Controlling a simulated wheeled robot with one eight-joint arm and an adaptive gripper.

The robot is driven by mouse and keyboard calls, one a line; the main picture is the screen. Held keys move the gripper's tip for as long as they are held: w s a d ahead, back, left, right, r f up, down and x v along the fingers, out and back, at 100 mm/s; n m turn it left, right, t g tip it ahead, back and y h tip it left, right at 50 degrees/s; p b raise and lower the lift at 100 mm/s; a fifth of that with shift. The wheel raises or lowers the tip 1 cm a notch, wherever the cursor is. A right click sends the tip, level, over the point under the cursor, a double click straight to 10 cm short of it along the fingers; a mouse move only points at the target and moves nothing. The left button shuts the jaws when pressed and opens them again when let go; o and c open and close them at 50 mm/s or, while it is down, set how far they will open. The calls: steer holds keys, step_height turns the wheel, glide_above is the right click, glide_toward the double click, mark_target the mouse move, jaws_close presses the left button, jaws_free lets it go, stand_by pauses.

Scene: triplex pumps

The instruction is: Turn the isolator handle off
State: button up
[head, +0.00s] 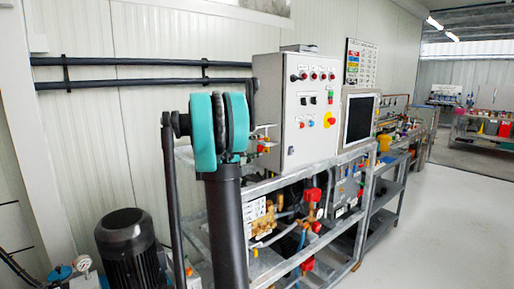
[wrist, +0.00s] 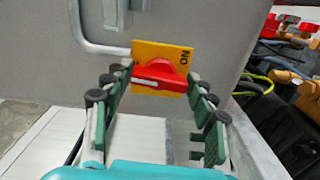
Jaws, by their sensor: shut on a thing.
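The isolator handle (wrist: 160,70) is red, with a pale strip along its bar, and sits on a yellow plate (wrist: 150,50) on a grey panel. In the wrist view its bar lies crosswise, tilted slightly down to the right. The plate's ON label, turned sideways, is at the right. My gripper (wrist: 158,78) has a green, black-tipped finger at each end of the bar and is shut on the handle. In the head view my teal and dark arm hides most of the gripper, so its contact does not show there.
A grey control cabinet (head: 297,115), with a red-and-yellow control (head: 329,119) on its front, stands on a metal frame. Pipes and red valves (head: 311,196) are below. A black motor (head: 130,245) is at lower left. The floor (head: 440,230) at right is clear.

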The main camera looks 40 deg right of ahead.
steer(key=shift+n, duration=0.6)
steer(key=o, duration=1.2)
steer(key=shift+c, duration=0.2)
steer(key=a, duration=1.2)
steer(key=shift+s, duration=0.45)
steer(key=shift+a, duration=0.1)
